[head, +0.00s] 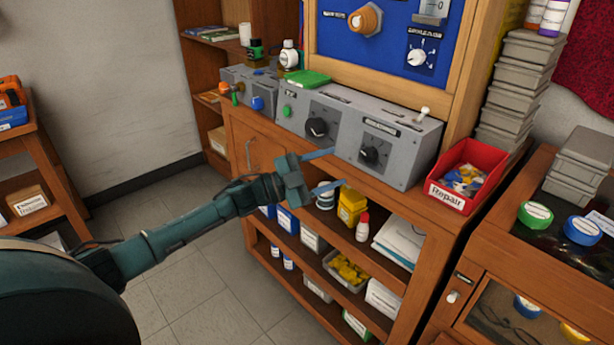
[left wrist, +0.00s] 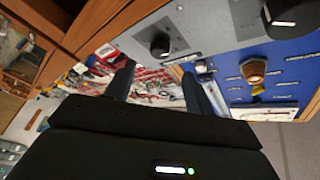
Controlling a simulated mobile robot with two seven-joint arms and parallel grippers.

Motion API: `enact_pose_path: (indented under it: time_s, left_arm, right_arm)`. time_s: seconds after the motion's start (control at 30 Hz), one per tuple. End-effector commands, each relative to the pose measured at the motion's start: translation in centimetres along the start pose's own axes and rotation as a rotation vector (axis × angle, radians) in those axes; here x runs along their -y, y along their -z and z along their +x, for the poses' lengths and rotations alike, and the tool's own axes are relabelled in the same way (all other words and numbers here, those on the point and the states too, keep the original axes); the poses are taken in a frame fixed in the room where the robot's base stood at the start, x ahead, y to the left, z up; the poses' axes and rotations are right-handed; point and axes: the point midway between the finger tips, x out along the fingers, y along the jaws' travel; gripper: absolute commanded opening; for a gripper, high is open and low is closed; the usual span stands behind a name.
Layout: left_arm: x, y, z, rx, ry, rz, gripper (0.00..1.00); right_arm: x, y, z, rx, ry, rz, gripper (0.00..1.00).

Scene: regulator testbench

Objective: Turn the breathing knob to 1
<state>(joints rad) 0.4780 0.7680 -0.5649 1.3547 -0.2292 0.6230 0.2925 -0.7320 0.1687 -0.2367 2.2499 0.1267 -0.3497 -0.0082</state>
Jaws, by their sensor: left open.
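Several knobs are in view, and their labels are too small for me to tell which is the breathing knob. A right black knob (head: 370,155) and a left black knob (head: 317,128) sit on the front of the grey testbench box (head: 408,165). A white knob (head: 417,57) with a dial and an orange knob (head: 365,20) are on the blue panel (head: 385,50) above. My left gripper (head: 339,167) is open and empty, in front of and apart from the box, near the right black knob. A black knob also shows in the left wrist view (left wrist: 160,45). My right gripper is out of view.
A red Repair bin (head: 468,172) stands right of the box, beside stacked grey trays (head: 515,85). A green item (head: 308,78) lies on top of the box. Below the bench, shelves hold a yellow container (head: 351,205) and other goods. The floor at left is clear.

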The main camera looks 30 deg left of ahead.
Motion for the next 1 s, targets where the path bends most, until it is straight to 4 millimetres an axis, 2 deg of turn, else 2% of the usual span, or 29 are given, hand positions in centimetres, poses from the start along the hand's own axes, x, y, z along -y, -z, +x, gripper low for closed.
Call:
enact_pose_path:
  time_s: [0.03, 0.1, 0.3, 0.9, 1.0]
  left_arm:
    - [-0.2, -0.1, -1.3, 0.004, -0.003, 0.0, 0.54]
    - [-0.1, -0.1, -2.6, 0.002, -0.002, 0.001, 0.54]
    - [-0.1, -0.1, -5.1, 0.001, -0.001, 0.0, 0.54]
    - [0.0, 0.0, -5.6, -0.001, 0.0, 0.001, 0.54]
    - [0.6, 0.6, -5.4, -0.001, 0.0, 0.001, 0.54]
  right_arm:
    - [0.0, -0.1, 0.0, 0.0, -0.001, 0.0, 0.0]
    - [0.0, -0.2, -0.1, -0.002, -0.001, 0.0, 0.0]
    - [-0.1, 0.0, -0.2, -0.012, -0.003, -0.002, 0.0]
    - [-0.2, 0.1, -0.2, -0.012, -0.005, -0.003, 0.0]
    - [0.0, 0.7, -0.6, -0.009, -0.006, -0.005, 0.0]
